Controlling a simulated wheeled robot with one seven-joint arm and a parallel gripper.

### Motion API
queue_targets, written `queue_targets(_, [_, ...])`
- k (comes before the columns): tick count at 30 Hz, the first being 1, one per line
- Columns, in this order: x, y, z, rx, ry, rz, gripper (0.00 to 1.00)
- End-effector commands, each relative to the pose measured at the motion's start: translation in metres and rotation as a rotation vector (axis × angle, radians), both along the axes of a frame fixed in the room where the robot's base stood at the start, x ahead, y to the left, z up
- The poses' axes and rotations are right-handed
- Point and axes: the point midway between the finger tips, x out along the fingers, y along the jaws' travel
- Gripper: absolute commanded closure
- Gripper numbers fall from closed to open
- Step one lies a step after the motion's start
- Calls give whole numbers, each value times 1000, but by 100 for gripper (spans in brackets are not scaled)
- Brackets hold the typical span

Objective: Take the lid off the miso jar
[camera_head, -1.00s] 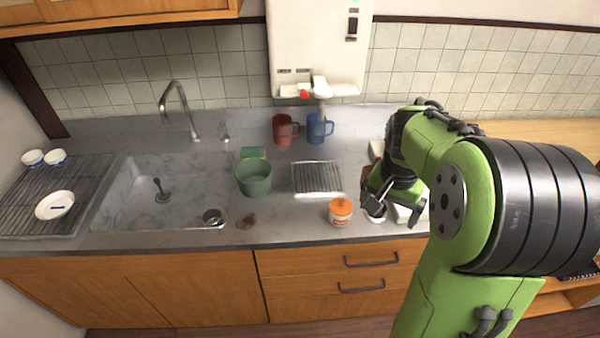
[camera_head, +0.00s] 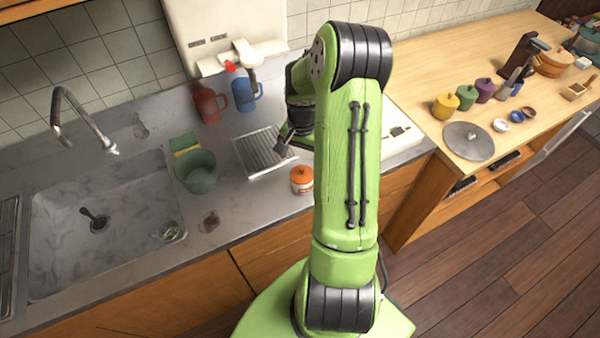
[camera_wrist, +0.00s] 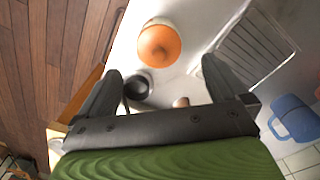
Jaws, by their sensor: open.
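A small white jar (camera_head: 302,186) with an orange lid (camera_head: 301,173) stands upright near the front edge of the grey counter; I take it for the miso jar. The lid sits on it. In the wrist view the orange lid (camera_wrist: 160,46) is seen from above, ahead of and roughly between my fingers. My gripper (camera_head: 284,147) is open and empty, behind the jar in the head view and apart from it. Both fingers show in the wrist view (camera_wrist: 160,66). My arm hides part of the counter right of the jar.
A drying rack (camera_head: 262,152), green pot (camera_head: 196,172), red mug (camera_head: 208,105) and blue mug (camera_head: 243,95) stand near the jar. A dark round cup (camera_wrist: 138,86) is close to one finger. The sink (camera_head: 100,215) is left. The wooden counter right holds a yellow pot (camera_head: 445,106) and several others.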

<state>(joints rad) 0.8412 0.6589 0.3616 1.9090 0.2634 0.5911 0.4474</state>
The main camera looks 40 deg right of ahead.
Motion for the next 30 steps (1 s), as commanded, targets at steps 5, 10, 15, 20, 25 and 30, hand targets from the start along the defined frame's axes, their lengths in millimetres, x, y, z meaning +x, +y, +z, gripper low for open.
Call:
queue_targets(5, [0,0,-21,2,1,0,0])
queue_targets(10, [0,-1,-54,4,2,1,0])
queue_targets(15, [1,-2,-67,-1,0,1,0])
queue_targets(20, [1,-2,-67,-1,-2,1,2])
queue_targets(25, [1,-2,-66,-1,-2,1,28])
queue_targets(30, [1,-2,-66,-1,-2,1,54])
